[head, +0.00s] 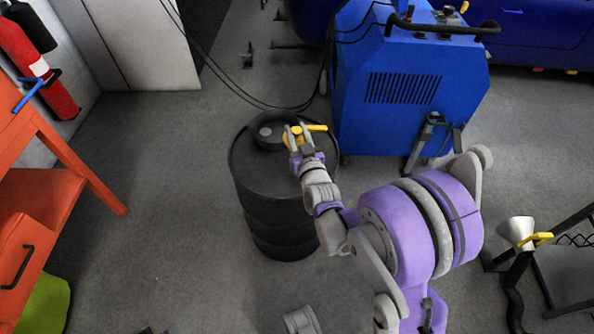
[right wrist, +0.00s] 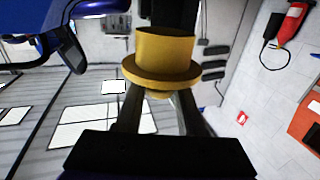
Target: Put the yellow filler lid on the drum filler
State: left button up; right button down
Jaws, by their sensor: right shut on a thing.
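The yellow filler lid (head: 316,127) is in my right gripper (head: 297,140), over the top of the black drum (head: 285,215). The drum filler (head: 266,130), a dark round fitting with a grey centre, is on the drum's top, just left of the lid; the gripper partly covers that area. In the right wrist view the lid (right wrist: 165,68) shows a wide flange and a cylindrical part, held between the two dark fingertips. The lid looks apart from the filler, but its exact height is hard to tell. My left gripper is not in view.
A blue machine (head: 400,95) with a vent stands right behind the drum, with black cables trailing on the floor. An orange workbench (head: 85,170) and red fire extinguisher (head: 38,70) are at left. A funnel-like lamp (head: 516,230) is at right. Floor left of the drum is clear.

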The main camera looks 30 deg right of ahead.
aim_at(301, 142)
jog(key=shift+h, duration=0.3)
jog(key=f, duration=0.2)
jog(key=d+f+b, duration=0.1)
jog(key=f+b, duration=0.1)
jog(key=f, duration=0.1)
jog(key=shift+w+d+f, duration=0.3)
jog(key=shift+d, duration=0.05)
jog(key=shift+f+b, duration=0.8)
jog(key=shift+f, duration=1.2)
jog(key=shift+s, duration=0.1)
jog(key=shift+f+b, duration=0.55)
jog(key=shift+b, duration=0.1)
jog(key=c, duration=0.5)
grip_release()
jog(key=shift+r, duration=0.1)
